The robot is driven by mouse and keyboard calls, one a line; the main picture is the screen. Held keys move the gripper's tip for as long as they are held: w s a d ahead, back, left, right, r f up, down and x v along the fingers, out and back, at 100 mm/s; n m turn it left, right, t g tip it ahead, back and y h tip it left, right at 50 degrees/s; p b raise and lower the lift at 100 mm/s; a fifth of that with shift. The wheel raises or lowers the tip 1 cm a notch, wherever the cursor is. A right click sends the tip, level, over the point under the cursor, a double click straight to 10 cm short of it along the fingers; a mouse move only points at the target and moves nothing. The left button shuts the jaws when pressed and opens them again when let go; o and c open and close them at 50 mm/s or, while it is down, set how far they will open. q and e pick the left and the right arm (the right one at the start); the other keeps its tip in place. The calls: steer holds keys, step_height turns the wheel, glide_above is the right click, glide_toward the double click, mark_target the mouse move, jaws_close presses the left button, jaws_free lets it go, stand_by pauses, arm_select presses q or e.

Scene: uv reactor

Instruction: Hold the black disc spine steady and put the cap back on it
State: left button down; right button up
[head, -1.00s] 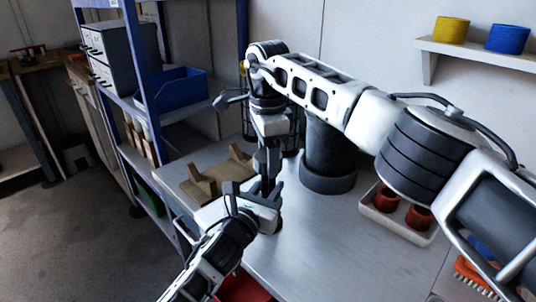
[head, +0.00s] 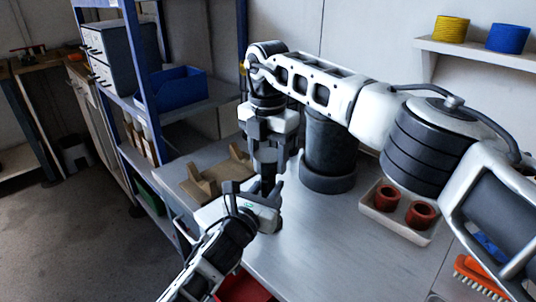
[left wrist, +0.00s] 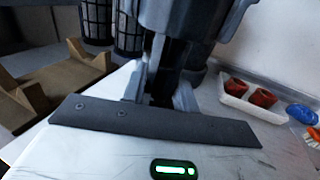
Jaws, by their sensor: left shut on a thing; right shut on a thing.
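The black disc spine (left wrist: 166,82) stands upright between the fingers of my left gripper (left wrist: 160,98) in the left wrist view. My left gripper (head: 269,188) is shut on its lower part above the grey table in the head view. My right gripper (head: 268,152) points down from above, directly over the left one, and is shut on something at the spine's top. It also shows at the top of the left wrist view (left wrist: 190,22). The cap is not clearly seen; the right fingers hide what they hold.
A large dark cylinder (head: 330,150) stands close behind on the right. A wooden cradle (head: 212,178) lies to the left. A white tray (head: 392,225) with red-brown rings is at right. A blue bin (head: 178,95) sits on the shelf.

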steer(key=o, duration=1.2)
steer(key=shift+c, duration=0.2)
step_height(320, 180, up, 8)
steer(key=shift+f, duration=0.2)
arm_select(q)
steer(key=c, duration=1)
jaws_free()
arm_select(e)
steer(key=shift+f, duration=0.15)
arm_select(q)
steer(key=v, duration=1.6)
